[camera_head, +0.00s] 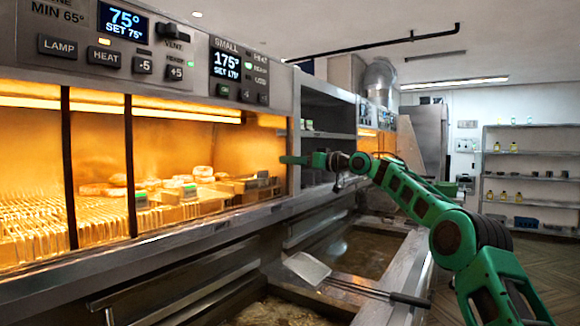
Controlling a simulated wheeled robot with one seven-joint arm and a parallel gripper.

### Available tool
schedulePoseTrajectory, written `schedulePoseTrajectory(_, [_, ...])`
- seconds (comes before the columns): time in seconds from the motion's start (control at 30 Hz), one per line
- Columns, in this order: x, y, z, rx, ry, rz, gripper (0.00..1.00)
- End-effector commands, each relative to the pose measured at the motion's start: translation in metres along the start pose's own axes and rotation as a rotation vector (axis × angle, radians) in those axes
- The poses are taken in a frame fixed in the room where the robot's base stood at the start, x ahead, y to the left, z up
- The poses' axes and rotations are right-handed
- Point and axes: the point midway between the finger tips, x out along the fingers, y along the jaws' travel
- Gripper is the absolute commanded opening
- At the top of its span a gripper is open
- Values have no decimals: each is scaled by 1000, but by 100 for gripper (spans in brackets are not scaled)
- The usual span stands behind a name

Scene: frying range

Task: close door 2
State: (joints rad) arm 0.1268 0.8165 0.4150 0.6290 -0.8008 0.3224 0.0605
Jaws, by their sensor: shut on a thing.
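My gripper (286,160) is at the end of my green arm, at the right edge of the lit, heated cabinet (200,234). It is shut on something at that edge. The held part is too small to make out, and it may be a door edge or handle. Dark upright bars divide the cabinet front into panes, with the widest pane (200,140) beside my gripper. No number 2 is readable on any door, so I cannot tell which is door 2 or how far open it is.
Stacked food and round buns (105,188) lie inside the cabinet. Below are fryer vats (355,250) and a flat scoop (307,268) with a long handle. Control panels (238,75) sit above. A wall shelf (530,154) stands far right, with open floor before it.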

Motion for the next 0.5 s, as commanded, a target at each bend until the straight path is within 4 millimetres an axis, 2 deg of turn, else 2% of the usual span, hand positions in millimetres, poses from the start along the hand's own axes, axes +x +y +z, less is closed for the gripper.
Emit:
schedulePoseTrajectory(0.03, [-2, 5, 1, 2, -2, 9, 29])
schedulePoseTrajectory(0.27, [-13, 4, 1, 0, -3, 8, 29])
schedulePoseTrajectory(0.5, [-48, 6, 1, 1, -3, 11, 29])
